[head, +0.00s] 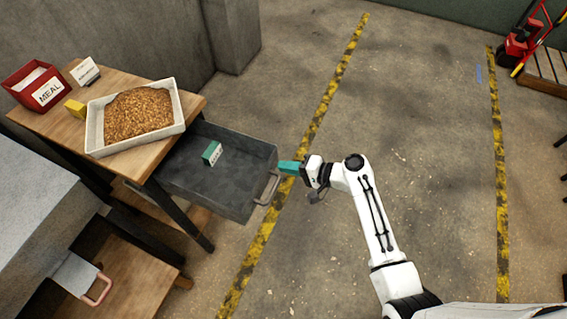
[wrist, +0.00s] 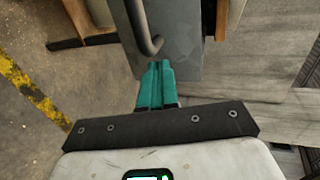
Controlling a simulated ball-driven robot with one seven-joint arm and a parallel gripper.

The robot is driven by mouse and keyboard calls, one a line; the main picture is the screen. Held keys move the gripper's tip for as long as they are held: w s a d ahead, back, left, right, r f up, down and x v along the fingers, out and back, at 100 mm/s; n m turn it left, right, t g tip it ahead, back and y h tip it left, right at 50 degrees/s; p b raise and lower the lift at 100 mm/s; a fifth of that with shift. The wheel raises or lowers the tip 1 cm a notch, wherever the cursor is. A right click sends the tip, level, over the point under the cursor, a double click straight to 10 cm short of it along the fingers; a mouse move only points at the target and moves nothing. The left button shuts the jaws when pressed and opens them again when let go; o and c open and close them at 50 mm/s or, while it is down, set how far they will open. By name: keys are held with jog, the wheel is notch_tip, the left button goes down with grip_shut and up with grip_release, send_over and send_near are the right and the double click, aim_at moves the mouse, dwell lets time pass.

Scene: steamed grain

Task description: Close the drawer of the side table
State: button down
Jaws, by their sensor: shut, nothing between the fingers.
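The side table (head: 192,99) has a wooden top and stands at the left in the head view. Its dark grey drawer (head: 215,190) is pulled out to the right, with a small teal labelled block (head: 212,153) inside. A grey bar handle (head: 268,189) is on the drawer's front; it also shows in the wrist view (wrist: 140,25). My gripper (head: 284,167) has teal fingers, shut and empty, at the drawer's front near the far end of the handle. In the wrist view the fingertips (wrist: 160,66) are close to the drawer front; I cannot tell whether they touch.
On the tabletop are a white tray (head: 179,100) of grain, a red MEAL box (head: 20,75), a yellow block (head: 75,108) and a white card (head: 85,72). A grey surface (head: 35,190) stands at the near left.

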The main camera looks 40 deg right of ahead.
jog(key=shift+w+a, duration=0.3)
jog(key=shift+w, duration=0.3)
jog(key=shift+w+a, duration=0.3)
jog(key=shift+w, duration=0.15)
jog(key=b, duration=1.2)
send_over(202, 145)
jog(key=s, duration=0.1)
jog(key=shift+d+f, duration=0.15)
jog(key=shift+d, duration=0.1)
jog(key=shift+w+a+b, duration=0.2)
jog(key=shift+w+b, duration=0.1)
jog(key=shift+w, duration=0.1)
jog(key=shift+r, duration=0.3)
jog(key=shift+w+r, duration=0.1)
jog(key=shift+r, duration=0.05)
